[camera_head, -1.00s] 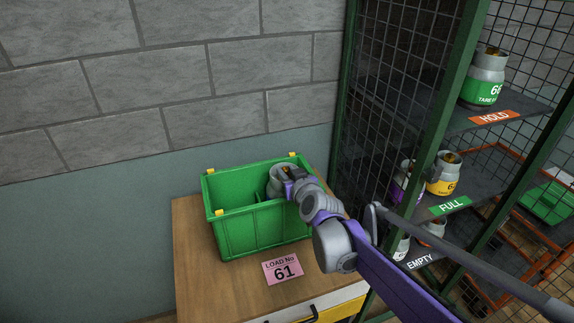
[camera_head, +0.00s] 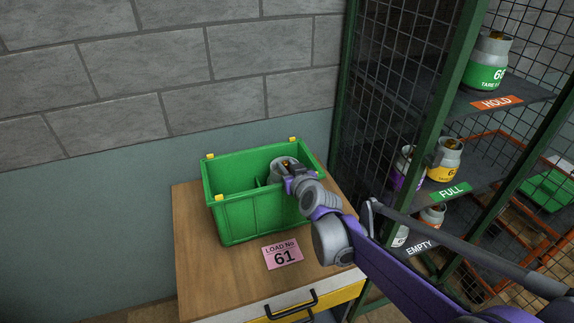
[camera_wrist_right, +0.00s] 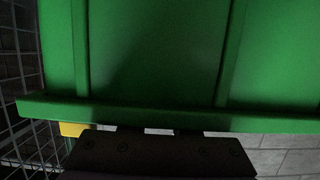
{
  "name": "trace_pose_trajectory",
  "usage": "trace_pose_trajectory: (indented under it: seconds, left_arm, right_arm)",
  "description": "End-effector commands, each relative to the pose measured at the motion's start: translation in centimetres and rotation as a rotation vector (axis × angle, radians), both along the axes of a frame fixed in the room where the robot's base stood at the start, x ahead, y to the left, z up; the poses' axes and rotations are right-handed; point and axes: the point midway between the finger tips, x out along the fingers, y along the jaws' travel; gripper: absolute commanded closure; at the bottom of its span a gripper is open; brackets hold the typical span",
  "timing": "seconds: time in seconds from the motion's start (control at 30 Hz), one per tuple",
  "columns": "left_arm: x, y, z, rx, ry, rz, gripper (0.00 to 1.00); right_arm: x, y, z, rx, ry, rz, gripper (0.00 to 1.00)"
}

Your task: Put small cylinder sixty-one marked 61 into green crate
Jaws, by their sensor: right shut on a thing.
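The green crate (camera_head: 232,222) stands on a wooden cabinet top against the wall. A grey small cylinder (camera_head: 279,165) is inside its right part, with its top near rim height and its lower part hidden by the crate wall. My right gripper (camera_head: 288,170) reaches over the crate's right end and is shut on the cylinder's top. The cylinder's number cannot be seen. In the right wrist view the crate's green wall and rim (camera_wrist_right: 150,112) fill most of the picture, and the cylinder does not show. My left gripper is not in view.
A pink card reading LOAD No 61 (camera_head: 282,255) lies before the crate. At right a green-framed mesh cage has shelves marked HOLD (camera_head: 497,102), FULL (camera_head: 453,192) and EMPTY (camera_head: 419,248), with several cylinders on them. The cage post stands close to my right arm.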

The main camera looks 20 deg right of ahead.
Motion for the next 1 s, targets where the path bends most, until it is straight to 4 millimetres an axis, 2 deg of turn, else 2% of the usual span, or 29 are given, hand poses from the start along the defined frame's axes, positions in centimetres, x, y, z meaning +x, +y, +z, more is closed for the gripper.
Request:
trace_pose_trajectory:
  seconds: [0.07, 0.1, 0.23, 0.53, 0.7, 1.0]
  left_arm:
    - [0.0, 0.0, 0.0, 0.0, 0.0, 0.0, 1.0]
    - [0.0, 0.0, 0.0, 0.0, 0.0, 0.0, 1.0]
    - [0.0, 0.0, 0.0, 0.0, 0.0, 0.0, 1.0]
    - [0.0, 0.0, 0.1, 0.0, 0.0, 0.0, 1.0]
    - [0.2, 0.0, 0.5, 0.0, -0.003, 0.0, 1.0]
    - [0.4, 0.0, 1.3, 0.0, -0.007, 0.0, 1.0]
  right_arm:
    - [0.0, 0.0, 0.1, 0.0, -0.003, -0.002, 1.0]
    - [0.1, 0.0, 0.0, 0.0, 0.0, 0.0, 0.66]
    - [0.0, 0.0, 0.0, 0.0, 0.0, 0.0, 0.43]
    - [0.0, 0.0, 0.1, 0.0, 0.0, 0.0, 0.43]
    - [-0.3, 0.0, 1.6, 0.001, -0.001, 0.0, 0.43]
    - [-6.4, -0.2, 3.3, 0.001, -0.001, -0.001, 0.43]
